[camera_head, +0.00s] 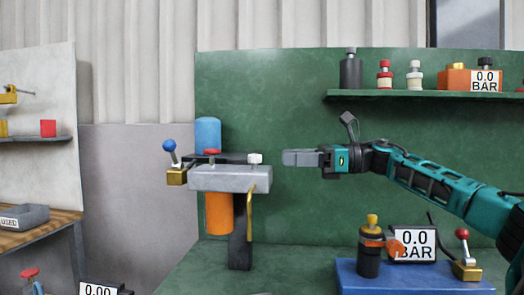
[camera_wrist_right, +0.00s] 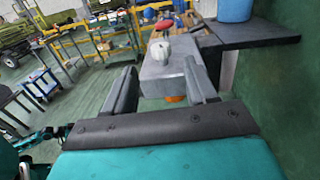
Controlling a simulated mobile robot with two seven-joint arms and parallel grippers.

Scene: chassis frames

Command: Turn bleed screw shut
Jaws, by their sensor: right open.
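A grey metal block (camera_head: 230,179) is mounted at the green wall panel. A small white screw knob (camera_head: 255,158) stands upright on its right end, and a red knob (camera_head: 212,152) stands further left. No label shows which is the bleed screw. My right gripper (camera_head: 284,158) points left, just right of the white knob and apart from it. In the right wrist view my right gripper (camera_wrist_right: 161,85) is open and empty, with the white knob (camera_wrist_right: 160,50) ahead, roughly in line with the gap between the fingers. My left gripper is not in view.
A blue-knobbed lever (camera_head: 169,146) is at the block's left end. A blue cylinder (camera_head: 208,134) stands behind, an orange cylinder (camera_head: 219,213) hangs below, and a brass tube (camera_head: 250,208) runs down at the right. A blue bench unit (camera_head: 400,282) with a gauge is lower right.

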